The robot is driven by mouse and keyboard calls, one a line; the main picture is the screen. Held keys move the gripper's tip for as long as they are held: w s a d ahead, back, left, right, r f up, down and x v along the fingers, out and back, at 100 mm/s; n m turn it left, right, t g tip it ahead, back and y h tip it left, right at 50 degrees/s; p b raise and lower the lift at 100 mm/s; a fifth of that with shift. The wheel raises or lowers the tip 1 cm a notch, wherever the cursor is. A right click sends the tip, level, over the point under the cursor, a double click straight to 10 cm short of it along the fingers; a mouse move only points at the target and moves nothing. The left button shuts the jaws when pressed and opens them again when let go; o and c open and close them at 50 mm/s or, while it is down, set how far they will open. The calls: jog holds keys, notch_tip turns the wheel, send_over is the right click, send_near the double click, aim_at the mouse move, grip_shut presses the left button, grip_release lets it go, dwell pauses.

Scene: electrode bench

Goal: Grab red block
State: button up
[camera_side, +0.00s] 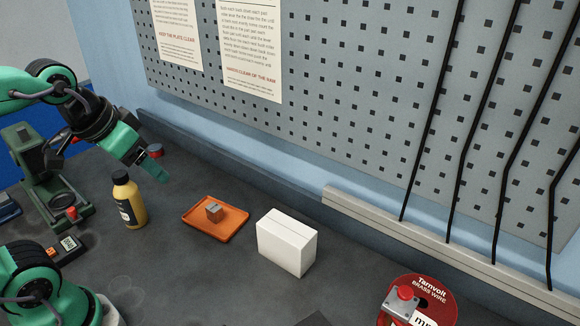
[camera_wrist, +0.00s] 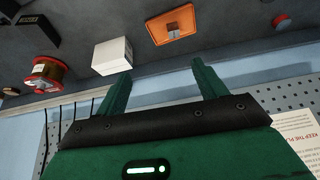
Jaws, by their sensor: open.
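I see no plainly red block. A small brownish-grey block (camera_side: 213,211) sits on the orange tray (camera_side: 195,224). The block (camera_wrist: 173,29) and tray (camera_wrist: 158,38) also show at the top of the wrist view. My gripper (camera_side: 153,173) is at the upper left of the side view, above the bench and apart from the tray. In the wrist view its two fingers (camera_wrist: 160,68) are spread with nothing between them. The block lies beyond the fingertips.
A yellow bottle (camera_side: 132,206) stands left of the tray. A white box (camera_side: 283,243) stands right of it. A red round-topped item (camera_side: 155,150) shows beside my gripper. A red wire spool (camera_side: 440,291) is at lower right. The pegboard wall (camera_side: 340,100) rises behind.

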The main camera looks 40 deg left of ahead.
jog(key=w+a+r+g, duration=0.1)
jog(key=w+a+r, duration=0.1)
jog(key=w+a, duration=0.3)
jog(key=w+a+r+g, duration=0.1)
jog(key=w+a+r, duration=0.15)
jog(key=w, duration=0.45)
jog(key=m+g, duration=0.2)
jog(key=g, duration=0.1)
send_over(155, 147)
jog(key=f, duration=2.2)
jog(key=shift+w+d, duration=0.1)
jog(key=shift+d, duration=0.1)
jog(key=shift+a+f, duration=0.25)
jog(key=shift+f, duration=0.15)
jog(key=shift+f, duration=1.2)
jog(key=shift+f, duration=0.1)
jog(key=shift+d+f, duration=0.1)
jog(key=shift+f, duration=2.35)
